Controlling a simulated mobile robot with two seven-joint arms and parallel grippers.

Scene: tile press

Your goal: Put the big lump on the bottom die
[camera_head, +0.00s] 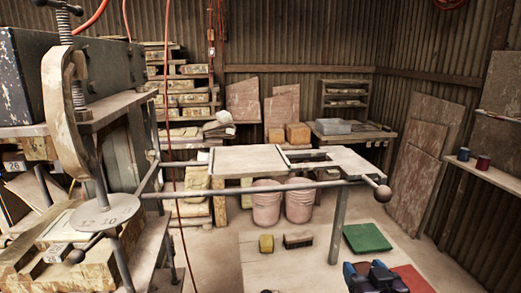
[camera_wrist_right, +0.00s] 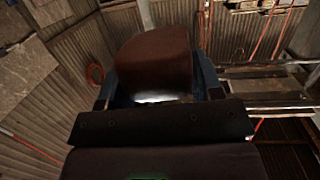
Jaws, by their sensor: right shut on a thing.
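The big lump (camera_wrist_right: 155,55) is a dark brown, rounded block in the right wrist view. It sits between the blue fingers of my right gripper (camera_wrist_right: 160,88), which is shut on it. In the head view my right gripper (camera_head: 376,276) is at the bottom right, low in the picture, in front of the red mat; I cannot make out the lump there. A pale bench (camera_head: 245,161) stands beyond it, with a dark recessed frame (camera_head: 308,157) at its right part. I cannot tell for sure which part is the bottom die. My left gripper is not in view.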

